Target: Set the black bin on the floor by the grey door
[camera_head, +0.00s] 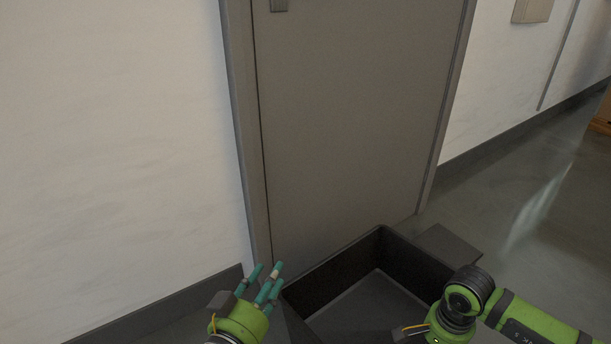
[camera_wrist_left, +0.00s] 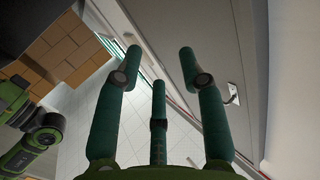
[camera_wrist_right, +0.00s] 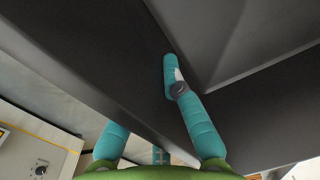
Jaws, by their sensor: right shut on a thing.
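The black bin (camera_head: 345,272) is at the bottom of the head view, in front of the grey door (camera_head: 355,120). Its visible inside is empty, and its near side is cut off by the frame. I cannot tell whether its base touches the floor. My right gripper is shut on the bin's wall (camera_wrist_right: 100,65); in the right wrist view its fingers (camera_wrist_right: 150,95) straddle the wall, one partly hidden behind it. My left gripper (camera_head: 264,275) is open and empty, beside the bin's left corner. In the left wrist view its fingers (camera_wrist_left: 160,58) are spread apart.
A white wall (camera_head: 110,130) with a dark skirting board stands left of the door. A dark flat piece (camera_head: 450,246) sits by the bin's right side. Open grey floor (camera_head: 530,205) lies to the right. An orange-brown object (camera_head: 603,115) is at the far right edge.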

